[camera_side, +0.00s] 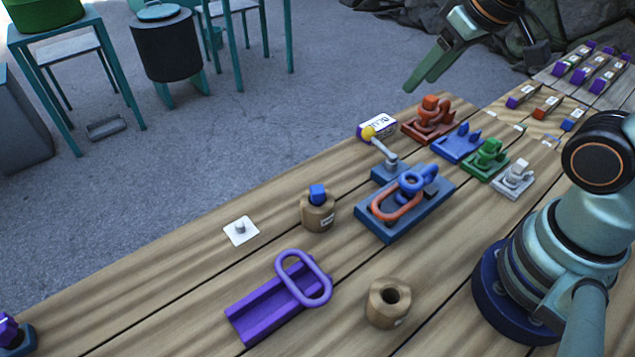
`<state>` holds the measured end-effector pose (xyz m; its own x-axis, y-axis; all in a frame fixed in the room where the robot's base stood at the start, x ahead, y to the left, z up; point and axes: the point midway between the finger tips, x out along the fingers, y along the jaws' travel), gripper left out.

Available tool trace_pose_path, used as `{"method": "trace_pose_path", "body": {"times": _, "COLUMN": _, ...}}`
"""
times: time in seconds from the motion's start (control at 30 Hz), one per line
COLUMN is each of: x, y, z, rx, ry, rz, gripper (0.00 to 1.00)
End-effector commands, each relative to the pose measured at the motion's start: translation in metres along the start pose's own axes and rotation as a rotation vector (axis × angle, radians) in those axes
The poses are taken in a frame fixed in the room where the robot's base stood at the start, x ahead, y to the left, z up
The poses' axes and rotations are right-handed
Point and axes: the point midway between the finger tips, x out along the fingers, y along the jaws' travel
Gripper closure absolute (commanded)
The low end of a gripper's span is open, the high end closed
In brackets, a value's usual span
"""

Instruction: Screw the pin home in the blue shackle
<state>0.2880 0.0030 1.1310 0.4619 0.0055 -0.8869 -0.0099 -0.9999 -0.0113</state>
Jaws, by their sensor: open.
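A blue shackle (418,180) stands on a dark blue base plate (395,228) in the middle of the table, next to an orange oval link (395,205). A blue-headed piece (318,193), which looks like the pin, stands upright in a wooden holder (317,216) left of the plate; its lower part is hidden. I cannot make out a pin in the shackle. My gripper (412,86) is open and empty, high above the back of the table and well apart from the shackle and the holder.
Red (430,118), blue (458,143), green (487,158) and grey (514,178) fixtures line the right. A purple tray with a loop (262,312) and an empty wooden holder (388,303) are in front.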

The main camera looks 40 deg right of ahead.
Motion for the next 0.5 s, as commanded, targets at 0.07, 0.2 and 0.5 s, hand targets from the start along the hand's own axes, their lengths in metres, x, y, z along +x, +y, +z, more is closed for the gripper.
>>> {"method": "trace_pose_path", "body": {"times": 0.07, "x": 0.005, "y": -0.008, "z": -0.004, "rx": 0.024, "ry": -0.033, "rz": -0.011, "gripper": 0.44}}
{"method": "trace_pose_path", "body": {"times": 0.2, "x": 0.019, "y": -0.034, "z": -0.013, "rx": 0.11, "ry": -0.124, "rz": -0.028, "gripper": 0.44}}
{"method": "trace_pose_path", "body": {"times": 0.5, "x": 0.068, "y": -0.106, "z": -0.021, "rx": 0.319, "ry": -0.336, "rz": 0.015, "gripper": 0.44}}
